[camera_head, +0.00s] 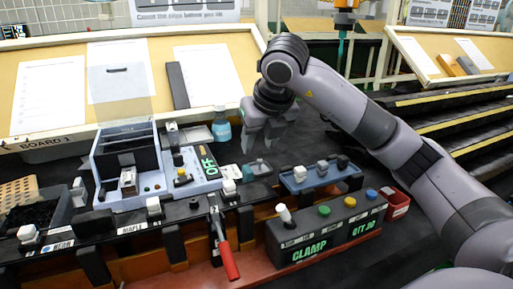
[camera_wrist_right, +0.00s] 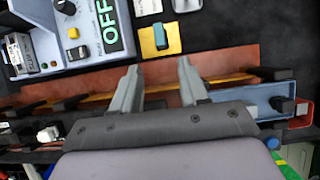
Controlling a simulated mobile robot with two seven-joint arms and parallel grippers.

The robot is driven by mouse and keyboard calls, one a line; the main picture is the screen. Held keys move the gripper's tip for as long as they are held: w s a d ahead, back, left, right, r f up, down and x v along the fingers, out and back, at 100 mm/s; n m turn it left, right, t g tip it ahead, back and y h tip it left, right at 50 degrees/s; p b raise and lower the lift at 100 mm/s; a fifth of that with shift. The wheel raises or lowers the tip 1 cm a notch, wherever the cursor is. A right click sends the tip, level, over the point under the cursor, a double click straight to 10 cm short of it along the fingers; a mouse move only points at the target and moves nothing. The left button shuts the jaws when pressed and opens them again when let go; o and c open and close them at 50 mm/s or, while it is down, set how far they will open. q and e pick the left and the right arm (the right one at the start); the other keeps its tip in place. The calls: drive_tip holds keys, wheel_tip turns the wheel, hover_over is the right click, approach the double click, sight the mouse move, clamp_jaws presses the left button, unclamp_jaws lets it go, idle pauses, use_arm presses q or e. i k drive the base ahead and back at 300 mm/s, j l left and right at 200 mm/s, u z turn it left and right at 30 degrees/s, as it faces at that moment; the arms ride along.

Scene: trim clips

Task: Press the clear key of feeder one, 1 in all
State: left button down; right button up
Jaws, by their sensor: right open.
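A light grey-blue feeder unit (camera_head: 128,165) stands left of centre in the head view, with a dark hopper and a side panel. The panel carries a green "OFF" display (camera_head: 208,160), a dark knob and a small yellow key (camera_head: 182,179). In the wrist view the display (camera_wrist_right: 112,28) and yellow key (camera_wrist_right: 78,53) show at upper left. I cannot read which key is the clear one. My right gripper (camera_head: 265,135) is above the bench, right of the display; in the wrist view its fingers (camera_wrist_right: 158,85) are apart and empty. My left gripper is not in view.
A red-handled lever (camera_head: 224,245) stands in front of the feeder. A dark box marked "CLAMP" (camera_head: 325,236) with coloured buttons is at front right. A blue tray (camera_head: 320,180) with small blocks lies behind it. A blue-capped bottle (camera_head: 221,127) stands near my right gripper.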

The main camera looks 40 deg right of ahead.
sight(181, 172)
drive_tip(key=k, duration=1)
